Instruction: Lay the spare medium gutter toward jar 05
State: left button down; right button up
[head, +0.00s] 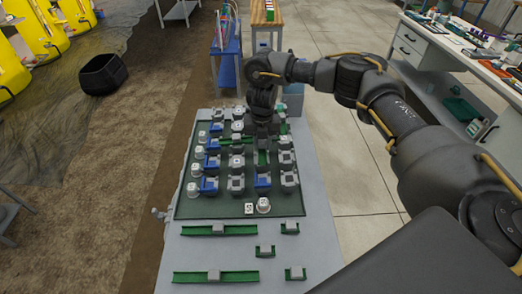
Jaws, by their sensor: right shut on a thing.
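My right gripper (262,130) reaches down over the far middle of the green board (220,209). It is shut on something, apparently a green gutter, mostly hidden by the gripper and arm. Another green gutter (237,139) lies crosswise on the board just left of the gripper. White jars stand along the board's left side, including a near-left jar (192,190), and one more jar (264,205) stands at the near edge. Their numbers are too small to read, so I cannot tell which is jar 05. My left gripper is not in view.
Grey and blue blocks crowd the board. In front lie two long green gutters (240,229) (190,277), a middle piece (258,253) and short pieces (284,229) (289,276). Bare grey table (322,225) lies right of these.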

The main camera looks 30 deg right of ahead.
aim_at(262, 149)
jog(key=shift+w+f, duration=0.2)
jog(key=shift+f, duration=1.6)
jog(key=shift+f+b, duration=0.35)
jog(key=shift+f, duration=0.25)
jog(key=o, duration=1)
jog(key=shift+r, duration=0.3)
notch_tip(262, 149, up, 13)
jog(key=shift+f+p, duration=0.1)
jog(key=shift+p, duration=0.4)
